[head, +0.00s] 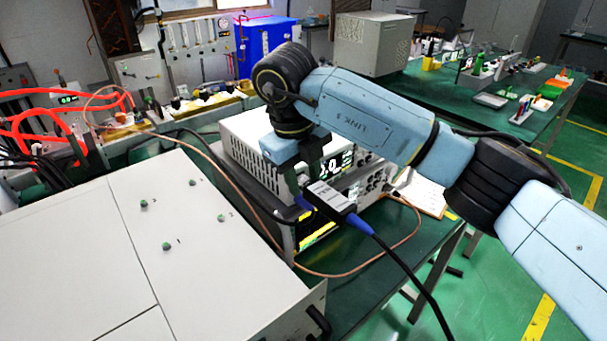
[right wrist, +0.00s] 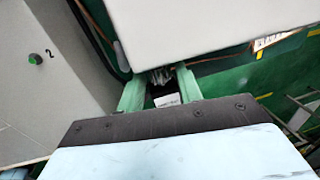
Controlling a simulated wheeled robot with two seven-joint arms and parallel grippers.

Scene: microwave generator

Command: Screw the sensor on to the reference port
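The sensor (head: 330,197) is a dark box with a pale label and blue ends. Its black cable runs to the lower right. It hangs in front of the white instrument (head: 252,145), whose lit display shows beside my arm. My right gripper (head: 297,196) comes down at the sensor's left blue end and looks shut on it. In the right wrist view, my two green fingers (right wrist: 160,85) stand apart with a metallic part between their tips and the sensor's pale label (right wrist: 167,100) below. The reference port and the exact contact are hidden. My left gripper is not in view.
A large white cabinet (head: 95,255) with green numbered knobs fills the lower left. A copper-coloured cable (head: 345,274) loops over the green bench (head: 385,285). A clipboard with paper (head: 425,192) lies to the right. Open green floor (head: 500,285) shows beyond the bench edge.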

